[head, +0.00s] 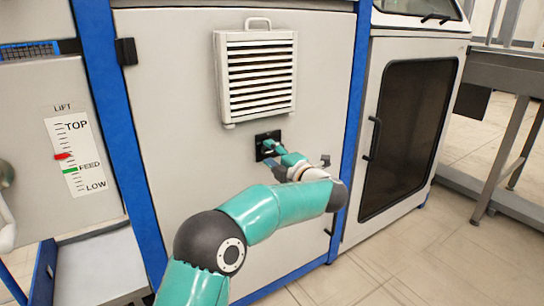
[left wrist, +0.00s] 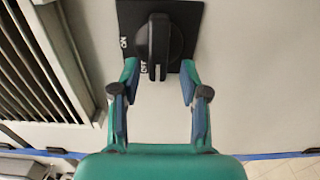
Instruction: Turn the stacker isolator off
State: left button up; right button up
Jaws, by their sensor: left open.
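The stacker isolator is a black square plate (head: 265,136) on the pale cabinet panel, below the louvred vent. In the left wrist view its black knob (left wrist: 158,42) has a raised grip bar standing upright in the picture. White lettering on the plate (left wrist: 185,20) reads ON left of the knob; a second label lower down is partly hidden by the knob. My left gripper (left wrist: 159,78) is open, with one finger on each side of the knob's lower end; I cannot tell whether they touch it. In the head view the left gripper (head: 273,155) partly covers the isolator. My right gripper is not in view.
The louvred vent (head: 260,75) juts out just above the isolator. Blue frame posts (head: 112,120) flank the panel. A lift scale (head: 75,155) is at left, and a dark-windowed door (head: 408,135) with a handle is at right. Tiled floor is open at lower right.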

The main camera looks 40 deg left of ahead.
pick_arm(q)
jog(key=v, duration=1.1)
jog(key=shift+s+d, duration=0.15)
jog(key=shift+d, duration=0.1)
jog(key=shift+f, duration=0.1)
